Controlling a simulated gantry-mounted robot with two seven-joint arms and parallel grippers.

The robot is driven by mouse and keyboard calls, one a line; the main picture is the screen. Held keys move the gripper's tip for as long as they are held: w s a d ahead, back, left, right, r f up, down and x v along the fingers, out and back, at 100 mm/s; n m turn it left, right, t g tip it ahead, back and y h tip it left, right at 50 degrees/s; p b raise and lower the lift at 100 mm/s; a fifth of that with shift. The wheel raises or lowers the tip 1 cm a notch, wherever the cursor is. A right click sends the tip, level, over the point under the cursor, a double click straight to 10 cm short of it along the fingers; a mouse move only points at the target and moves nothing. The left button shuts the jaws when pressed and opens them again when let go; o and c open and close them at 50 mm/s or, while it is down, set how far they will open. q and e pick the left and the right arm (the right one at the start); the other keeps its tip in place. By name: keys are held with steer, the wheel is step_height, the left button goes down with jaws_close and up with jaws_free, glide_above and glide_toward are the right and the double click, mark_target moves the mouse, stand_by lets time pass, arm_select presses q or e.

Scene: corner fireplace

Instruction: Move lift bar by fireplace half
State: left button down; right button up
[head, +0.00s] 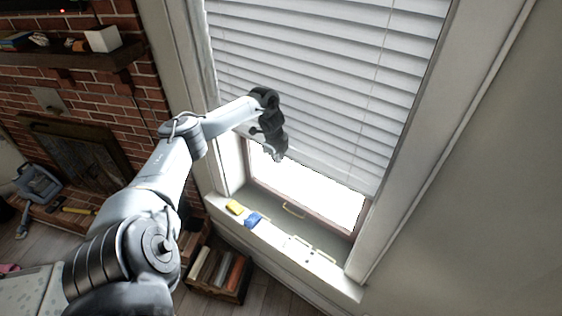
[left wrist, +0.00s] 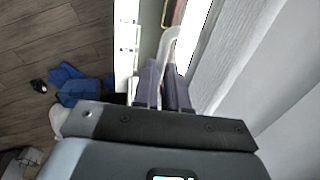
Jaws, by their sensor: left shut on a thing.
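A white slatted blind (head: 320,75) hangs over the window. Its bottom lift bar (head: 340,184) hangs above the sill, with bright glass showing below it. My left gripper (head: 279,157) reaches the left part of this bar and is shut on it. In the left wrist view my left gripper's dark fingers (left wrist: 166,85) are closed together at the pale end of the lift bar (left wrist: 170,40); the exact contact is partly hidden by the fingers. My right gripper is in neither view.
The white sill (head: 270,237) holds a yellow block (head: 235,207), a blue block (head: 253,219) and small pale items. A brick fireplace (head: 75,150) with a mantel shelf (head: 70,62) stands left. A wooden crate (head: 218,274) sits on the floor below the sill.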

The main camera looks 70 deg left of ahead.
arm_select(q)
steer(key=c, duration=1.2)
jaws_free()
steer(key=shift+o, duration=0.2)
steer(key=shift+r, duration=0.1)
step_height(320, 180, up, 10)
steer(key=s+d, duration=0.1)
steer(key=shift+s+r, duration=0.25)
steer(key=shift+s, duration=0.05)
steer(key=shift+d, duration=0.1)
